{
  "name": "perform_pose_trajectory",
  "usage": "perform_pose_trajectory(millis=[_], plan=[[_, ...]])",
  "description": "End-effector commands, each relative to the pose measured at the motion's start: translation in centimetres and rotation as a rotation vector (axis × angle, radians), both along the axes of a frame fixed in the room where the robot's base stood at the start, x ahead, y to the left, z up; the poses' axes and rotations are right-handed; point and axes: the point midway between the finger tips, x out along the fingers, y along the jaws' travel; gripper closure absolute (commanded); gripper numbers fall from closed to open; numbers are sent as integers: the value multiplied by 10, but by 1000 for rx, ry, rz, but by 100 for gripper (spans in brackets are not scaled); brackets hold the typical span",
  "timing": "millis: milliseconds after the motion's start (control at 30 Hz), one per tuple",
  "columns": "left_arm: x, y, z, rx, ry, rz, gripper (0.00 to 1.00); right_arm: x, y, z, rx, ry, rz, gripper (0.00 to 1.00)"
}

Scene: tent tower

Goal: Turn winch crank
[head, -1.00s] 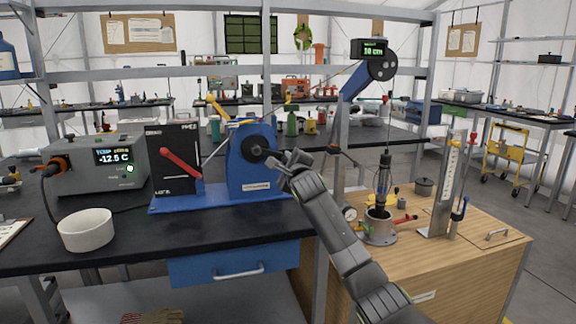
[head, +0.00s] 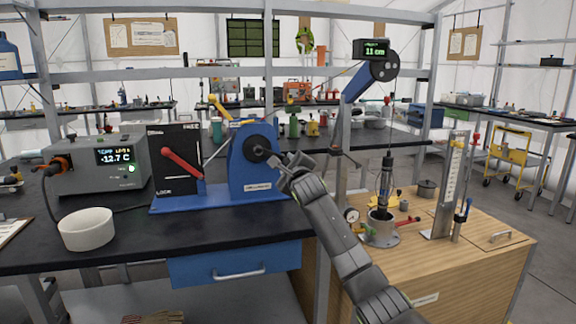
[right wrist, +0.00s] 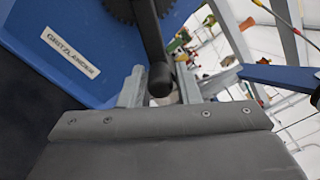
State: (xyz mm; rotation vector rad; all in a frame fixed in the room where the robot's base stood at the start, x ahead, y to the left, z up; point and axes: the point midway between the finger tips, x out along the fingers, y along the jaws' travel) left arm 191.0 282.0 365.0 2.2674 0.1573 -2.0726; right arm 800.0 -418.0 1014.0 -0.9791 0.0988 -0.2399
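The blue winch (head: 253,165) stands on the black bench in the head view, with a dark round hub on its face. Its dark crank arm (right wrist: 150,35) runs down from the hub in the right wrist view and ends in a rounded crank handle (right wrist: 160,79). My right gripper (head: 285,164) is at the crank, right of the hub. Its two fingers (right wrist: 161,88) lie close on either side of the handle and appear shut on it. A small display (head: 373,49) on the blue boom reads 11 cm. My left gripper is not in view.
A black LOCK panel with a red lever (head: 182,163) stands left of the winch. A grey temperature box (head: 90,168) and white bowl (head: 87,229) are further left. A dark probe (head: 385,180) hangs into a metal fitting (head: 381,229) on the wooden cabinet.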

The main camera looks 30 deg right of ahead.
Motion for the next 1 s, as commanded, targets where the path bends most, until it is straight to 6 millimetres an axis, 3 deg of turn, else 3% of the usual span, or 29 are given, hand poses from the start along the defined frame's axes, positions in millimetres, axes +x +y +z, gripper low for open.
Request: perform_pose_trajectory(millis=[100, 533, 1000], plan=[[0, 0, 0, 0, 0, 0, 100, 0, 0, 0, 0, 0, 0, 56], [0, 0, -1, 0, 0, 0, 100, -6, 2, 0, 0, -1, 0, 56], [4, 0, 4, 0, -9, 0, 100, -64, 16, -2, -1, -2, 1, 56]])
